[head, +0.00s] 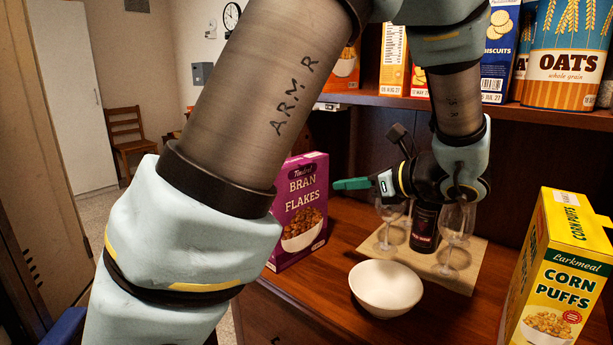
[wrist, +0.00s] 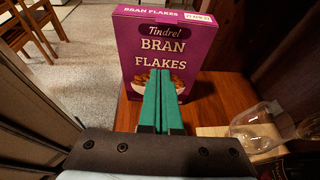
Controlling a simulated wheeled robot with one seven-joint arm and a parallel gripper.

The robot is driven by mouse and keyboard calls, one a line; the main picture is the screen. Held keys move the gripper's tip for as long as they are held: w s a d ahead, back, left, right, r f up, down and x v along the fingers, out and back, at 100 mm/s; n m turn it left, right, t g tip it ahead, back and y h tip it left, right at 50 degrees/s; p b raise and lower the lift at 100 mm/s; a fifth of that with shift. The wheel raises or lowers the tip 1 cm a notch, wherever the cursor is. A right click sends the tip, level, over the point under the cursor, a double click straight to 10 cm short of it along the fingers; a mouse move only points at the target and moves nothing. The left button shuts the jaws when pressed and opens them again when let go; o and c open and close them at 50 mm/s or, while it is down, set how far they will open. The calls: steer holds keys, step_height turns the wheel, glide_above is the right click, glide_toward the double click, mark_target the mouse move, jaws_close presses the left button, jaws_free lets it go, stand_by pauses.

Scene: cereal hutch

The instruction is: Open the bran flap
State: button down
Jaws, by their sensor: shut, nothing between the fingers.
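The purple bran flakes box (head: 316,190) stands upright on the wooden counter, partly hidden behind my arm in the head view. It also shows in the wrist view (wrist: 190,75), front face towards the camera. Its top flap (wrist: 165,14), with lettering and a white label, appears to lie flat and closed. My gripper (head: 338,184) has green fingers, pressed together and empty, pointing left towards the box. In the wrist view the fingertips (wrist: 160,72) overlap the lower front of the box, below the flap; I cannot tell whether they touch it.
A board (head: 468,270) with two wine glasses (head: 455,222) and a dark bottle (head: 424,228) sits under my gripper. A white bowl (head: 386,288) stands in front. A yellow corn puffs box (head: 562,270) is at right. A shelf (head: 450,105) with packages hangs above.

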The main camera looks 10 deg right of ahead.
steer(key=w+a+p, duration=0.2)
steer(key=w+a, duration=0.3)
steer(key=w, duration=0.2)
steer(key=shift+w+a+r+p, duration=0.2)
steer(key=shift+a+r+p, duration=0.1)
steer(key=shift+r+p, duration=0.15)
steer(key=shift+r+p, duration=0.35)
steer(key=shift+p, duration=0.4)
